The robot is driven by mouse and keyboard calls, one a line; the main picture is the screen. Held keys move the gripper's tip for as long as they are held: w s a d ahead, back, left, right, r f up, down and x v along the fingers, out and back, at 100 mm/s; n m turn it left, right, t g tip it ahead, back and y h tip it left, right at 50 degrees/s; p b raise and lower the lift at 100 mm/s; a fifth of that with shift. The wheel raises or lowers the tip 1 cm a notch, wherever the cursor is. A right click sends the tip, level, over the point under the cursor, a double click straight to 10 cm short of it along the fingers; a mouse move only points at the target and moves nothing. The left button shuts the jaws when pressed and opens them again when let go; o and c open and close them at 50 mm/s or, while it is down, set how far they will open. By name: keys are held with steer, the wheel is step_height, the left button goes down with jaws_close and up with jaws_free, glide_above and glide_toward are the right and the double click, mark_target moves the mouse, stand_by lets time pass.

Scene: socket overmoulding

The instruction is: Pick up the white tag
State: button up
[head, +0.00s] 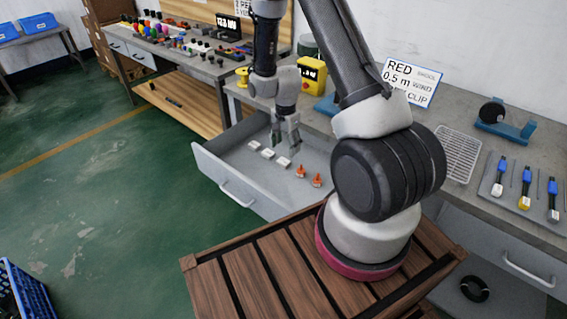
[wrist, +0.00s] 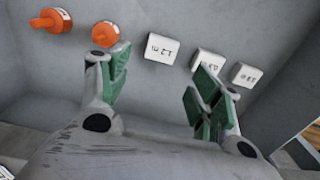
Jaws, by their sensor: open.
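Three white tags lie in a row in the open grey drawer (head: 215,165). In the wrist view they are the left white tag (wrist: 162,47), the middle white tag (wrist: 208,61) and the right white tag (wrist: 246,76), each with dark marks. My gripper (wrist: 160,95) is open and empty, with green-padded fingers. The left white tag shows between and beyond the fingers; a finger partly covers the middle one. I cannot tell the exact height above them.
Two orange pieces (head: 301,171) lie in the drawer beside the tags; they also show in the wrist view (wrist: 104,34). The drawer walls surround the tags. A yellow device (head: 311,75) and a sign (head: 412,82) stand on the bench above.

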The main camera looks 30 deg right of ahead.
mark_target(285, 160)
steer(key=f, duration=0.6)
steer(key=shift+s+a, duration=0.15)
steer(key=shift+a, duration=0.05)
steer(key=c, duration=0.9)
